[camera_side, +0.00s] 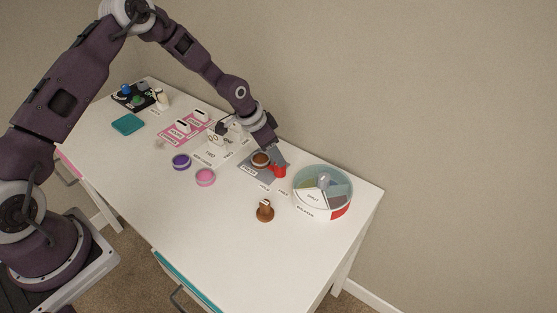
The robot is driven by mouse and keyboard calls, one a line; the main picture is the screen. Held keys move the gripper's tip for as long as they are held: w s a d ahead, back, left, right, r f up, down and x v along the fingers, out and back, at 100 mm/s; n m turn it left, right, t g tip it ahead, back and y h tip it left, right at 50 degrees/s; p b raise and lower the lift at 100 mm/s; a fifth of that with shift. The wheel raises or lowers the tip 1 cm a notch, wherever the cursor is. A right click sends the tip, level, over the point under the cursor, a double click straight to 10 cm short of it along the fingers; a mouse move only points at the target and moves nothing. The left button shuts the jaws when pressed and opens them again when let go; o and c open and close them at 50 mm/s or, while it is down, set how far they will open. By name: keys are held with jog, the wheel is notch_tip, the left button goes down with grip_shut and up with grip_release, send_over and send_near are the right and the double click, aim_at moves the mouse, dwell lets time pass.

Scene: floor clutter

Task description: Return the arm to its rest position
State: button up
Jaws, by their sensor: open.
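My gripper (276,158) is at the end of my arm, which reaches from the left across the white table (235,235). It is low over a grey mat (250,171) on the table's right half. Its jaws are open. A red object (279,172) shows right by the fingertips; I cannot tell whether they touch it. A brown round-topped item (261,159) sits on the grey mat just left of the fingers. The fingers are small and partly hidden.
A round sectioned container (322,192) stands right of my gripper. A brown stamp-like piece (265,210) stands in front. Purple (181,161) and pink (205,177) round pots, a pink tray (186,127), a teal square (128,124) and a black tray (133,96) lie left. The front middle is clear.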

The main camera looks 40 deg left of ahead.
jog(key=shift+s+a+r, duration=0.1)
jog(key=shift+s+r, duration=0.15)
jog(key=shift+r, duration=0.2)
jog(key=s+a+r+n+y, duration=0.1)
jog(key=s+r, duration=0.5)
jog(key=r, duration=0.5)
jog(key=s+r+y, duration=0.1)
jog(key=s+r, duration=0.4)
jog(key=r, duration=0.6)
jog(key=s+r+n, duration=0.2)
jog(key=s+r, duration=0.1)
jog(key=s, duration=1)
jog(key=s+d+r+n+t, duration=0.1)
jog(key=s+r, duration=0.3)
jog(key=s, duration=0.9)
jog(key=shift+d+n, duration=0.15)
jog(key=shift+n, duration=0.45)
